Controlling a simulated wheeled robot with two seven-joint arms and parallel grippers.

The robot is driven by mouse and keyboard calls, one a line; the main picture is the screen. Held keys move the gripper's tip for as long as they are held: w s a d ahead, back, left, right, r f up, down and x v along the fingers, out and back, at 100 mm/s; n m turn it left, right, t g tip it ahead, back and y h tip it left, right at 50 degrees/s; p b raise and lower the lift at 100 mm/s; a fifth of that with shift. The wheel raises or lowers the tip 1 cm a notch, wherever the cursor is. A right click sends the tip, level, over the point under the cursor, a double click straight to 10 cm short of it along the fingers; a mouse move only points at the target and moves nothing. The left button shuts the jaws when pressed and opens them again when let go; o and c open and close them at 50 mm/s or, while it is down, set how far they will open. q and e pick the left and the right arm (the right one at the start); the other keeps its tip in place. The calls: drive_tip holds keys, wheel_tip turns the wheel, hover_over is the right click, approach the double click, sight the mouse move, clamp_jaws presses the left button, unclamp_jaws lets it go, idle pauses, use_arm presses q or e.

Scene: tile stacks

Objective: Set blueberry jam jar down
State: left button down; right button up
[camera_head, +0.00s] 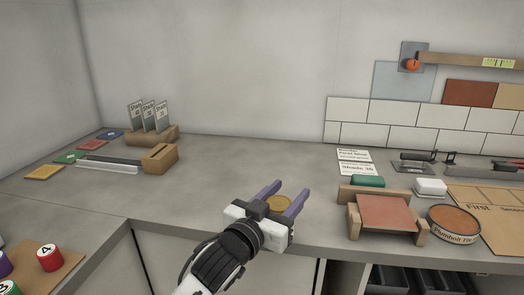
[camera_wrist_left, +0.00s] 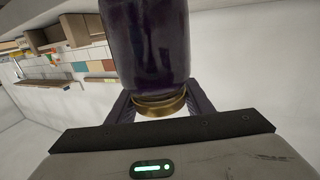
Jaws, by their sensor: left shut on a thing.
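The blueberry jam jar shows large in the left wrist view as a dark purple glass body (camera_wrist_left: 146,45) with a gold lid (camera_wrist_left: 158,104). In the head view only its round gold lid (camera_head: 278,202) shows, between the two purple fingers of my left gripper (camera_head: 284,196). The left gripper is shut on the jar near its lid, over the front part of the grey counter (camera_head: 225,190). The jar's body is hidden in the head view, so I cannot tell whether its base touches the counter. My right gripper is not in view.
Right of the gripper stand a wooden cradle with a reddish tile (camera_head: 385,212) and a round tin (camera_head: 454,223). A wooden block (camera_head: 160,157) and coloured tiles (camera_head: 70,157) lie at the left. Numbered jars (camera_head: 49,258) stand lower left. The counter behind the gripper is clear.

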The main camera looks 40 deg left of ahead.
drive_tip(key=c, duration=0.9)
use_arm(q)
drive_tip(key=s+d+f+h, duration=0.1)
drive_tip(key=s+d+f, duration=0.3)
drive_tip(key=s, duration=0.4)
drive_tip(key=s+d+f+m+h, duration=0.1)
drive_tip(key=s+d+f, duration=0.3)
drive_tip(key=s+d, duration=0.3)
drive_tip(key=shift+s+d+m+h, duration=0.3)
drive_tip(key=shift+s, duration=0.35)
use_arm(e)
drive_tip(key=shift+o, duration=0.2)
